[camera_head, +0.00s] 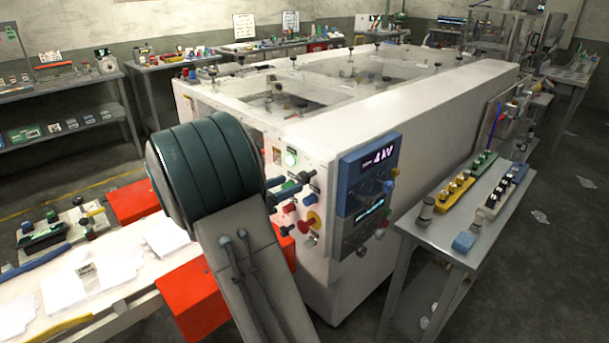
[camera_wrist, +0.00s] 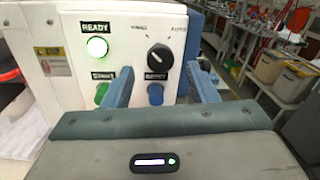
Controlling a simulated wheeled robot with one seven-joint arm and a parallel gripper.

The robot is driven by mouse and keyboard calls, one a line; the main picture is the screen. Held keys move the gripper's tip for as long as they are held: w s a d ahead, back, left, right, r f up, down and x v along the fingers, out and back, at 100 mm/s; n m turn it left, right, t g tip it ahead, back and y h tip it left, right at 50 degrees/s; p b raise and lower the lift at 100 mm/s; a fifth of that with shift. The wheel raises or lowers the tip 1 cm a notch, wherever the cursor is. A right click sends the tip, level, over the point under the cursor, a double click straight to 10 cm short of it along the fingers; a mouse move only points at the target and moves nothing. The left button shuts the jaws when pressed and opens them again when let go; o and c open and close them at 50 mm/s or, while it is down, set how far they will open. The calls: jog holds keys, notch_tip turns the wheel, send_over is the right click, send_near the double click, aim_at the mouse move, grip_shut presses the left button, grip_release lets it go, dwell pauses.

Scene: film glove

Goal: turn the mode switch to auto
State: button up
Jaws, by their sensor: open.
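The mode switch (camera_wrist: 160,57) is a black rotary knob on a pale panel in the wrist view, with HAND lettering at its upper left and AUTO at its upper right. Its white mark points up and left, toward the HAND side. My gripper (camera_wrist: 158,69) is open and empty, its two blue fingers reaching toward the panel on either side of and below the knob. It seems apart from the knob. In the head view my gripper (camera_head: 291,182) is at the white machine's front panel; the switch cannot be made out clearly there.
A lit green READY lamp (camera_wrist: 97,46) is left of the switch. A green START button (camera_wrist: 102,92) and a blue button (camera_wrist: 155,93) sit below, close to the fingers.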

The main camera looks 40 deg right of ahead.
aim_at(300, 179)
jog(key=d, duration=0.6)
jog(key=shift+d+p, duration=0.15)
jog(key=shift+p, duration=0.2)
jog(key=shift+c, duration=0.3)
jog(key=c, duration=0.9)
jog(key=shift+d, duration=0.1)
